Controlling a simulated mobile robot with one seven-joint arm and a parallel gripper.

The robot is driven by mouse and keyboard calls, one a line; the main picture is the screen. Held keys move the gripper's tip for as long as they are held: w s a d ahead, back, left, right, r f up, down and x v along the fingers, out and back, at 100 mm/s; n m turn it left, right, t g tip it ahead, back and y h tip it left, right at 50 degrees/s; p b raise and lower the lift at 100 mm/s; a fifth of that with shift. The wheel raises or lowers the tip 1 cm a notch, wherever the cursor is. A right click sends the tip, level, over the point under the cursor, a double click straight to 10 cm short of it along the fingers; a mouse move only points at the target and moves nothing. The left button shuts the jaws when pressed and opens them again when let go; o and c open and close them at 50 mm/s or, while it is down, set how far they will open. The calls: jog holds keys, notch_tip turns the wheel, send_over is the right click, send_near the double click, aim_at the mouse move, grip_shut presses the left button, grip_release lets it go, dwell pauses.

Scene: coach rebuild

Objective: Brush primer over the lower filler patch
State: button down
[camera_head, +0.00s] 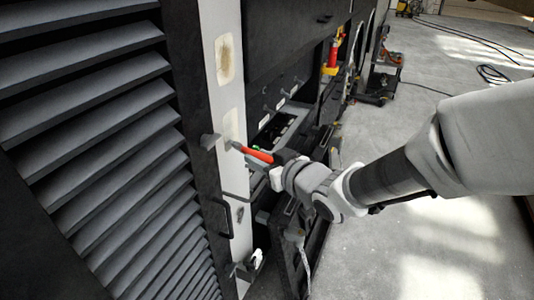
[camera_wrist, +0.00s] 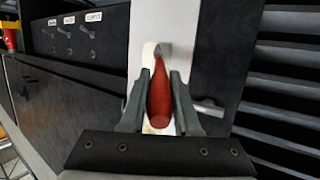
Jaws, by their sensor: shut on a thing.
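My gripper (camera_head: 274,160) is shut on a brush with a red handle (camera_head: 258,155). The brush points left, and its tip is at the pale vertical panel, beside the lower filler patch (camera_head: 231,124). I cannot tell whether the bristles touch. In the wrist view, the fingers (camera_wrist: 160,82) clamp the red handle (camera_wrist: 160,100), and the grey brush head (camera_wrist: 163,50) lies over the cream patch (camera_wrist: 148,58), partly hiding it. A second, upper patch (camera_head: 225,59), cream with a tan middle, is higher on the panel (camera_head: 217,16).
Dark louvres (camera_head: 90,100) fill the left side, with a black handle (camera_head: 221,217) near the panel. A dark cabinet with labelled switches (camera_wrist: 75,30) stands beside the panel. A red and yellow tool (camera_head: 332,58) is further back. Cables (camera_head: 493,76) lie on the open grey floor (camera_head: 430,110).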

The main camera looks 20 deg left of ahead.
jog(key=shift+r+p, duration=3.65)
jog(key=shift+r, duration=0.85)
jog(key=shift+f, duration=0.1)
jog(key=shift+d, duration=0.1)
jog(key=shift+s+d+p, duration=0.15)
jog(key=shift+d+p, duration=0.3)
jog(key=shift+d, duration=1.05)
jog(key=shift+s+d+p, duration=0.1)
jog(key=shift+d+p, duration=0.3)
jog(key=shift+d, duration=1.05)
jog(key=d, duration=0.3)
jog(key=shift+s, duration=0.1)
